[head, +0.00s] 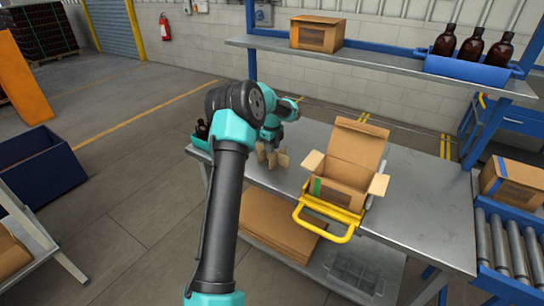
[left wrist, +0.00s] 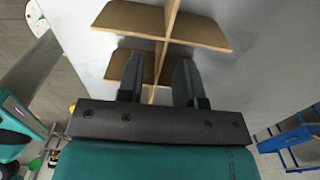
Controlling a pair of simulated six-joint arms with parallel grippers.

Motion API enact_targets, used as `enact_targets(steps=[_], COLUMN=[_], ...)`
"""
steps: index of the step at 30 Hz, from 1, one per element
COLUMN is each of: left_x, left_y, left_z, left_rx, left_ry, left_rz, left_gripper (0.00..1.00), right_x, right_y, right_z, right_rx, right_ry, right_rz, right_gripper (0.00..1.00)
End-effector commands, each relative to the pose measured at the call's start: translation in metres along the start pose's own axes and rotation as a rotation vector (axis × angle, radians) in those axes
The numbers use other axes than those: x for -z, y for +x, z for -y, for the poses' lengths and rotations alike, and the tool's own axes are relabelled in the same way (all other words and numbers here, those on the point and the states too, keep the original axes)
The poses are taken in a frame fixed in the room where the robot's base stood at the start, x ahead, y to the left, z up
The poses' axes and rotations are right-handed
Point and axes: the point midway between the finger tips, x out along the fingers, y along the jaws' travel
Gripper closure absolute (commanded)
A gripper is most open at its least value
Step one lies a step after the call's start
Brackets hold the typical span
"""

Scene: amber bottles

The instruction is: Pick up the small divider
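The small divider (head: 281,160) is a set of crossed tan cardboard panels standing on the left part of the metal table. It also shows in the left wrist view (left wrist: 190,30), with two cross panels and one long panel between them. My left gripper (left wrist: 158,78) is over the divider with its dark fingers apart, one on each side of the long panel. A gap shows between the fingers and that panel. In the head view my wrist partly hides the divider and the fingertips. My right gripper is in neither view.
An open cardboard box (head: 341,180) sits in a yellow-handled holder (head: 325,232) right of the divider. Amber bottles (head: 471,45) stand in a blue tray on the shelf (head: 390,66) above. Flat cardboard (head: 280,232) lies below the table (head: 425,215). Bare tabletop lies to the right.

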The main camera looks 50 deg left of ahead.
Motion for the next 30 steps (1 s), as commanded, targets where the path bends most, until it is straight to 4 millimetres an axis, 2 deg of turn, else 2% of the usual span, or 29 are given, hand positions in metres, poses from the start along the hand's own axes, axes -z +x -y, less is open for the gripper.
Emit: enact_targets(steps=[13,28,30], left_x=[0.001,0.001,0.001], left_y=[0.049,0.051,0.051], left_z=[0.0,0.0,0.0], left_rx=[-0.003,-0.001,-0.001], left_ry=[0.001,0.0,0.0], left_rz=[-0.001,0.0,0.0], left_gripper=[0.67,0.67,0.73], right_x=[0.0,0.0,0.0], right_y=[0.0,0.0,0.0], right_z=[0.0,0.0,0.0], right_rx=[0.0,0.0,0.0], right_ry=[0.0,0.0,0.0], right_rz=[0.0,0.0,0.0], right_gripper=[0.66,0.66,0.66])
